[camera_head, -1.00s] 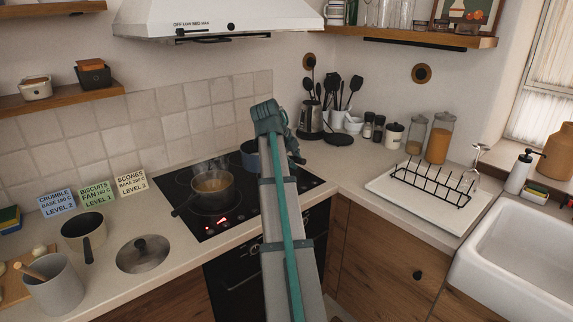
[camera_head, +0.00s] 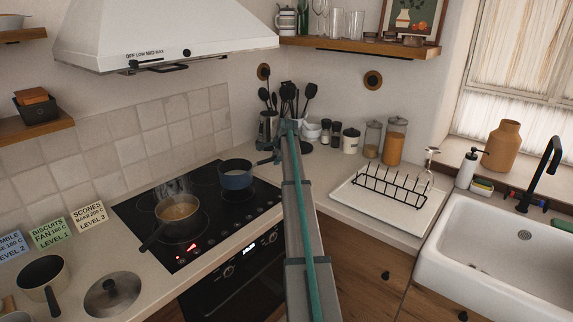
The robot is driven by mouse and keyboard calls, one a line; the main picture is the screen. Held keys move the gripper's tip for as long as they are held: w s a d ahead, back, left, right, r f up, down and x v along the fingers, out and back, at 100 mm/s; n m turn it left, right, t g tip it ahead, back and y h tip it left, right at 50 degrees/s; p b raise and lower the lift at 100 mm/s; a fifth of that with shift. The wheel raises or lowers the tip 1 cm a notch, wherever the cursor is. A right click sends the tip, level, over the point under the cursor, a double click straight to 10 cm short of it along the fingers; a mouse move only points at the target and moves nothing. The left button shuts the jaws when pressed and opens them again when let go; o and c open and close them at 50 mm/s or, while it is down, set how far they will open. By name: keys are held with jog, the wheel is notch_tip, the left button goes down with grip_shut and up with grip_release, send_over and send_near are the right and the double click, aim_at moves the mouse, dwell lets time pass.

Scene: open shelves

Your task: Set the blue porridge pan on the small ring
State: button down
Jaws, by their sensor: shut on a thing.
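The ring under the pan is hidden, and the ring marks are too faint to compare in size.
A steaming pan (camera_head: 177,211) stands on the hob's left side. A lid (camera_head: 112,296) and a cream pan (camera_head: 43,279) are on the left counter. A utensil holder (camera_head: 268,127) stands behind my arm, and a dish rack (camera_head: 390,187) is to the right.

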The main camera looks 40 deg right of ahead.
jog(key=shift+w+r+n+y, duration=0.3)
jog(key=shift+w+r+n, duration=0.05)
jog(key=shift+n, duration=0.25)
jog(key=shift+f, duration=0.15)
jog(key=shift+f+b, duration=0.95)
jog(key=shift+f, duration=1.3)
jog(key=c, duration=1)
grip_release()
jog(key=shift+o, duration=0.2)
jog(key=shift+s, duration=0.1)
